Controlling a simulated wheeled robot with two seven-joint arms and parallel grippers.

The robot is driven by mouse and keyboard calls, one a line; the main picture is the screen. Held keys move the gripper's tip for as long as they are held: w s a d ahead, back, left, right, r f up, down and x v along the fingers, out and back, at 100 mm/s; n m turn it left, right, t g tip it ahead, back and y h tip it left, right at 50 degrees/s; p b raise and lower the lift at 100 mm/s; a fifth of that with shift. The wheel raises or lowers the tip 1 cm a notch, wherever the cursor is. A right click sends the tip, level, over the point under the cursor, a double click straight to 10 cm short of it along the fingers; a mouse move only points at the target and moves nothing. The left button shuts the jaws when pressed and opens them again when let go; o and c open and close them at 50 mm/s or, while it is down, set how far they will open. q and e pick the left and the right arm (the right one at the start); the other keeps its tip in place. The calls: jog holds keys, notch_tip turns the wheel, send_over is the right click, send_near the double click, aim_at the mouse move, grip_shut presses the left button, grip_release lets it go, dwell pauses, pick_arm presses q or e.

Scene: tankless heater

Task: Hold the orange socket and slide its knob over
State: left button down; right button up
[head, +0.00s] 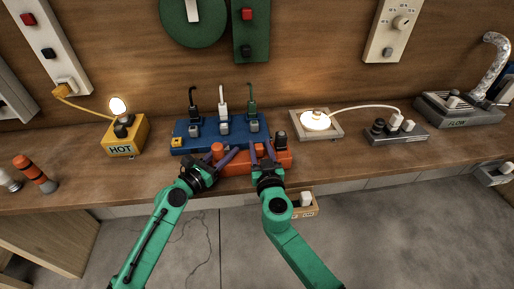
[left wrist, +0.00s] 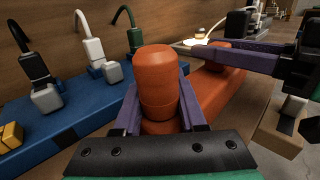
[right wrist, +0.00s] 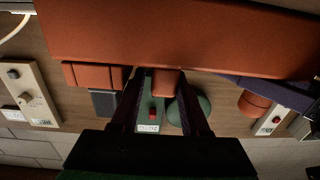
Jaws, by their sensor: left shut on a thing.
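The orange socket (head: 248,162) lies on the bench in front of the blue power strip (head: 190,146). An orange cylinder (left wrist: 156,80) stands upright at its left end. My left gripper (head: 225,156) is shut around this cylinder, one purple finger on each side. A small orange knob (right wrist: 167,83) sits near the socket's middle. My right gripper (head: 262,150) has its fingers on either side of the knob, with a visible gap on one side. The right gripper also shows in the left wrist view (left wrist: 215,50). The socket's right end carries a dark plug (head: 281,140).
The blue strip just behind holds several plugs. A yellow HOT box (head: 125,136) with a lit bulb stands left. A lit lamp tray (head: 316,123) and a grey strip (head: 395,134) stand right. A small wooden box (head: 303,203) is below the front edge.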

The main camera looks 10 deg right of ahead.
pick_arm(q)
jog(key=shift+a+f, duration=0.1)
jog(key=shift+f, duration=0.05)
pick_arm(e)
jog(key=s, duration=1.2)
jog(key=shift+d, duration=0.2)
pick_arm(q)
jog(key=shift+c, duration=2)
grip_release()
jog(key=v, duration=1.2)
